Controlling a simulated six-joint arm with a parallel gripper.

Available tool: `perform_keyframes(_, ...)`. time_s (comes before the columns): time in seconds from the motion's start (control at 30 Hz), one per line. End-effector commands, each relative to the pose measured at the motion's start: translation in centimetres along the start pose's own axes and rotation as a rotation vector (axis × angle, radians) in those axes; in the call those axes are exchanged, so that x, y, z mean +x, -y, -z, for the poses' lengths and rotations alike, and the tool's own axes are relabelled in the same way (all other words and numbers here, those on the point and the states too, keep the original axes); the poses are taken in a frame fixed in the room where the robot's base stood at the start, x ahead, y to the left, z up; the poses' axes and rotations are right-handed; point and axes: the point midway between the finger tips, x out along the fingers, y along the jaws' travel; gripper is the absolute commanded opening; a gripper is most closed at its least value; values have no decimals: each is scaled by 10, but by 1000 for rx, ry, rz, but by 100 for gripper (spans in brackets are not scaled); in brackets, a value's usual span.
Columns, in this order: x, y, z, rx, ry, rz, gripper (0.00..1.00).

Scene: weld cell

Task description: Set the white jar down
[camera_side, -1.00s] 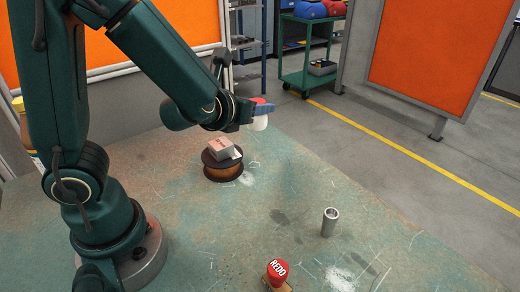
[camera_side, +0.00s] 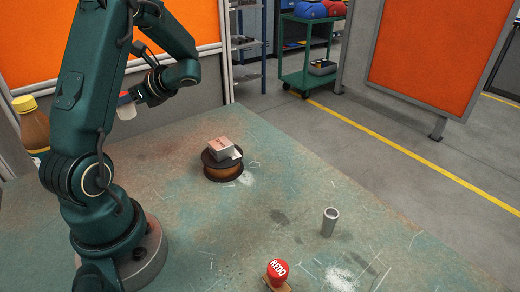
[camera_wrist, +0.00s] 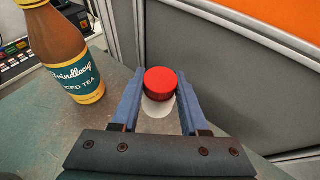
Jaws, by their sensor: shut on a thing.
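The white jar (camera_wrist: 158,108) has a red lid (camera_wrist: 160,82) and is held between the two blue fingers of my gripper (camera_wrist: 158,100) in the wrist view. In the side view the jar (camera_side: 127,109) is raised above the back left part of the green worktable (camera_side: 300,185), next to my upper arm. My gripper (camera_side: 135,95) is shut on it there, partly hidden by my arm. The jar looks roughly upright.
An iced tea bottle (camera_wrist: 68,55) with a yellow cap stands left of the gripper. A box (camera_side: 221,146) sits on a brown spool (camera_side: 222,168). A metal tube (camera_side: 329,222) and a red REDO button (camera_side: 277,271) are nearer the front. Grey panels (camera_wrist: 210,75) stand behind the table.

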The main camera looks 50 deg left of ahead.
Motion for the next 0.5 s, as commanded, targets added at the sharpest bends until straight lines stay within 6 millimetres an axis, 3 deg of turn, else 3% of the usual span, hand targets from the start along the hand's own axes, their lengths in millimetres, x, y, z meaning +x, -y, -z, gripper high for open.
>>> perform_keyframes(0.17,-2,10,12,-3,1,-10,0)
perform_keyframes(0.5,-26,54,61,-3,1,-8,0)
